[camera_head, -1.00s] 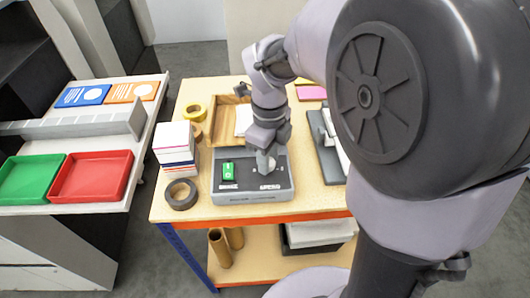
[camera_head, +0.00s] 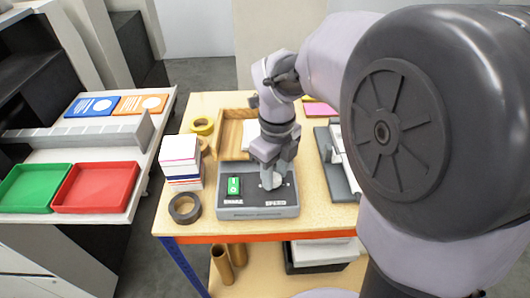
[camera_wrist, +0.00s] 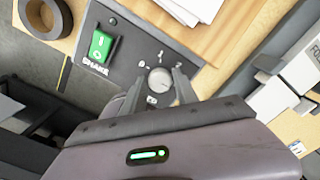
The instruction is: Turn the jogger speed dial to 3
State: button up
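The jogger (camera_head: 228,211) is a grey box on the wooden table, with a green SHAKE switch (camera_head: 234,186) on the left and the SPEED dial on the right. In the wrist view the dial (camera_wrist: 160,80) is a round light-grey knob with small marks around it; its setting is too small to read surely. My gripper (camera_wrist: 160,76) is over the dial with its two dark fingers apart, one on each side of the knob. A narrow gap seems to show between fingers and knob. The green switch also shows in the wrist view (camera_wrist: 101,45). In the head view my gripper (camera_head: 270,182) partly hides the dial.
A dark tape roll (camera_head: 185,208) and a paper stack (camera_head: 181,160) stand left of the jogger. A wooden tray (camera_head: 229,133) lies behind it, and a grey device (camera_head: 333,165) stands to the right. A side table holds green (camera_head: 35,188) and red (camera_head: 95,188) trays.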

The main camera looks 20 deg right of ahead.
aim_at(275, 177)
jog(key=shift+o, duration=1.1)
notch_tip(275, 177, up, 17)
jog(key=p, duration=0.7)
jog(key=shift+r+p, duration=0.2)
jog(key=shift+p, duration=0.1)
jog(key=s+a+f+n+t+y+b, duration=0.1)
jog(key=s+a+f+n+t+b, duration=0.15)
jog(key=s+n, duration=0.75)
jog(key=s+a+f+n+t+y+b, duration=0.1)
jog(key=s+a+f+n+t, duration=0.25)
jog(key=n, duration=1.15)
notch_tip(275, 177, down, 11)
jog(key=b, duration=1.1)
jog(key=shift+s+d+n+b, duration=0.25)
jog(key=shift+s+n+b, duration=0.05)
jog(key=shift+s+b, duration=0.1)
